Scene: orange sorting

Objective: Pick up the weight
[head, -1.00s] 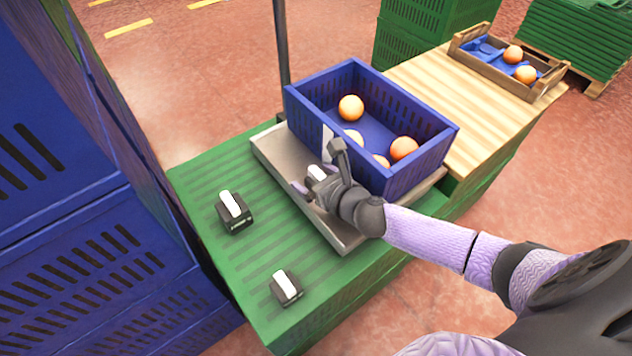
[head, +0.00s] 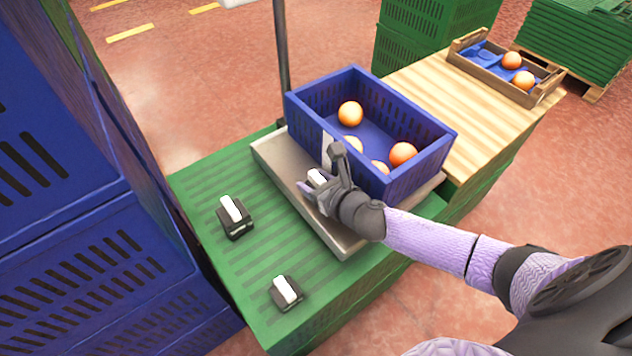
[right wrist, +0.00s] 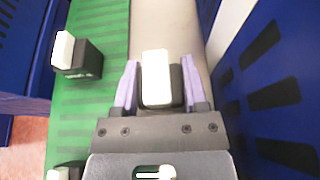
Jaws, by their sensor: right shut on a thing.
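A dark weight with a white top (head: 317,177) is at the front left part of the grey metal scale plate (head: 283,167), beside the blue crate. My right gripper (head: 319,186) is shut on this weight. In the right wrist view, the weight (right wrist: 156,78) sits between the two pale purple fingers of the gripper (right wrist: 157,85), one on each side. Whether its base touches the plate is hidden. Two similar weights stand on the green crates: a larger one (head: 235,218) and a smaller one (head: 286,293). My left gripper is out of view.
A blue crate (head: 425,165) with several oranges stands on the scale plate, close to my right gripper. A dark post (head: 281,60) rises behind it. Tall blue crates (head: 70,260) wall off the left. A wooden box (head: 540,90) with two oranges is at the back right.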

